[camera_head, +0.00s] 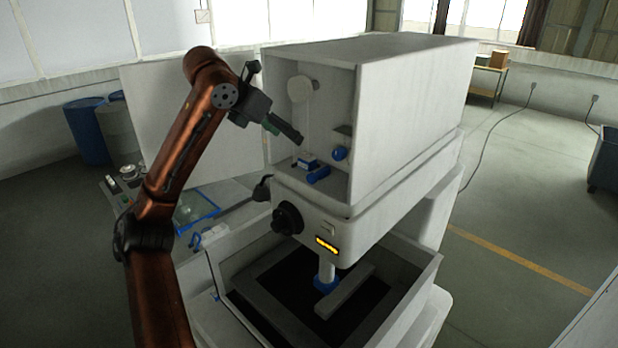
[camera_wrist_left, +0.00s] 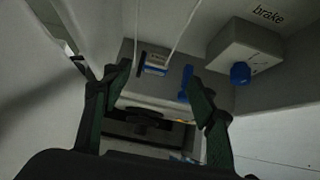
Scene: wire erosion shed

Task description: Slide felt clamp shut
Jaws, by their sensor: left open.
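A small blue-and-white block (camera_head: 307,165), which looks like the felt clamp, sits inside the open cabinet of the machine. It also shows in the left wrist view (camera_wrist_left: 156,62), beyond and between my fingers, with a dark slot beside it. A blue lever or peg (camera_head: 319,174) is close to its right, also seen in the wrist view (camera_wrist_left: 186,84). My left gripper (camera_head: 294,135) reaches in at the cabinet's open front, above the block. Its fingers are spread (camera_wrist_left: 160,88) and hold nothing; they appear apart from the block. My right gripper is not in view.
A grey box marked "brake" (camera_wrist_left: 244,50) with a blue knob (camera_wrist_left: 240,73) is on the cabinet wall; the knob shows in the head view (camera_head: 340,153). A white spool (camera_head: 303,88) is above. Thin white wires run past the block. The cabinet's right wall (camera_head: 372,135) bounds the space.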

